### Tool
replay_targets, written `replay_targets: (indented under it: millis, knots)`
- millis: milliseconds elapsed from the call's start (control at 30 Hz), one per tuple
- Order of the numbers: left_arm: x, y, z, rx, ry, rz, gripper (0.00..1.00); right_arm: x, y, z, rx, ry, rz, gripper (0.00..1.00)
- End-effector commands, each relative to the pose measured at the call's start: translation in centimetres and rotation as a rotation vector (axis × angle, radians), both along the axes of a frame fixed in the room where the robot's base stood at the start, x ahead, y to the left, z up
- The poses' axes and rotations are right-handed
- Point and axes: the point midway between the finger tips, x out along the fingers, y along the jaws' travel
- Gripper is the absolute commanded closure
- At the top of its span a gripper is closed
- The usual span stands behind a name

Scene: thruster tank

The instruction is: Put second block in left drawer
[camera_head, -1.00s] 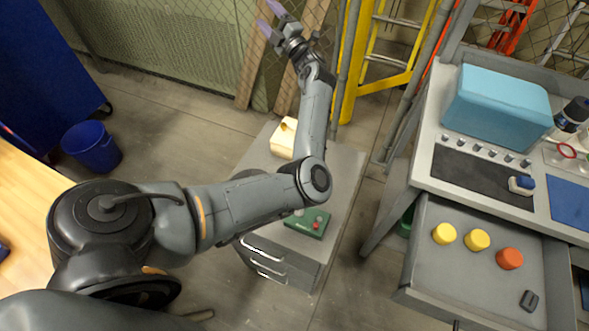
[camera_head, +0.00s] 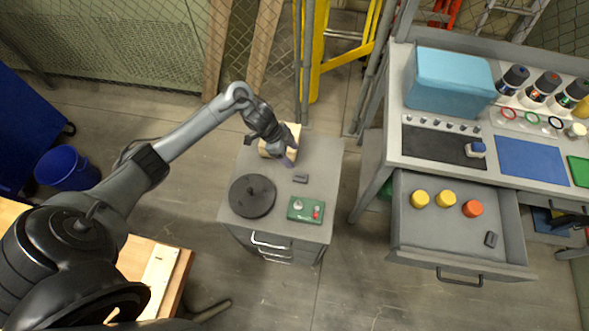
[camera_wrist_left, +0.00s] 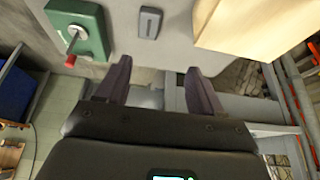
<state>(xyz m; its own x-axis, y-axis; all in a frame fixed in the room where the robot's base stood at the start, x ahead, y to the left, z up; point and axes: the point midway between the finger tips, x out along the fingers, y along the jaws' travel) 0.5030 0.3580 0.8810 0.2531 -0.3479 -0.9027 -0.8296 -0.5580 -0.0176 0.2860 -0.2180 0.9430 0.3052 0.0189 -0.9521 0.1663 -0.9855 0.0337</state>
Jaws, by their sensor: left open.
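A small dark grey block (camera_head: 300,179) lies on top of the grey cabinet (camera_head: 318,150). It also shows near the top of the left wrist view (camera_wrist_left: 150,22). My left gripper (camera_head: 289,161) is above the cabinet, a little behind the block. Its fingers (camera_wrist_left: 158,68) are apart with nothing between them. The open drawer (camera_head: 410,240) under the workbench holds another dark block (camera_head: 491,239), two yellow pieces (camera_head: 432,199) and an orange piece (camera_head: 473,208). My right gripper is not in view.
A blue case (camera_head: 449,83) and several bottles stand on the workbench. Floor shows between cabinet and drawer.

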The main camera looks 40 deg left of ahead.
Motion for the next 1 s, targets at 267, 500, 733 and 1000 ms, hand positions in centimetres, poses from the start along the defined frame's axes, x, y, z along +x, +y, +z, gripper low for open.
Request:
replay_targets:
  millis: [267, 500, 733, 1000]
  knots:
    - [-1.2, -0.7, -3.8, 0.034, 0.049, -0.029, 0.33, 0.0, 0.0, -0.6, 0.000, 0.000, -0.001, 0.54]
    - [-0.7, -1.4, -5.9, 0.035, 0.046, -0.029, 0.33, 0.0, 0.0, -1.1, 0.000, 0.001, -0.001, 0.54]
    - [-0.6, -2.2, -7.2, 0.031, 0.046, -0.029, 0.33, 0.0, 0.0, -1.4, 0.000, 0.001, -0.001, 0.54]
    - [-0.2, -3.5, -10.2, 0.033, 0.045, -0.027, 0.33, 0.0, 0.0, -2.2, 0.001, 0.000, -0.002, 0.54]
